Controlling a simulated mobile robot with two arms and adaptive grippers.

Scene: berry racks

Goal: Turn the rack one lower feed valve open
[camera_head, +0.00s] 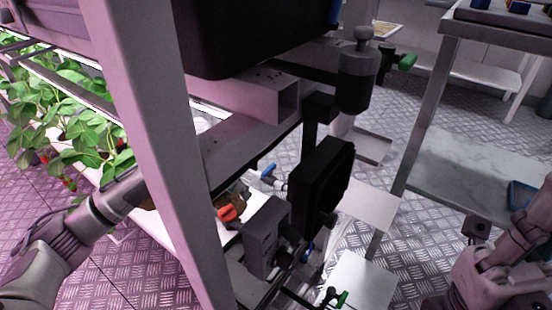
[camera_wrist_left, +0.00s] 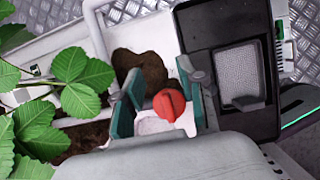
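An orange-red valve handle (camera_head: 230,213) sits low on the rack, just right of the pale upright post (camera_head: 165,150). In the left wrist view the same red handle (camera_wrist_left: 168,104) lies between the two teal-padded fingers of my left gripper (camera_wrist_left: 160,92). The gripper is open around it, with a visible gap on the left side; contact on the right side cannot be told. In the head view my left arm passes behind the post, which hides most of the gripper. My right arm (camera_head: 495,270) is at the lower right, and its finger opening is not clear.
A blue valve handle (camera_head: 268,172) and a green one (camera_head: 342,298) are close by. A black box (camera_head: 322,185) and grey box (camera_head: 266,238) crowd the right side. Strawberry plants (camera_head: 70,120) fill the left. A steel table (camera_head: 470,150) stands right, with open floor between.

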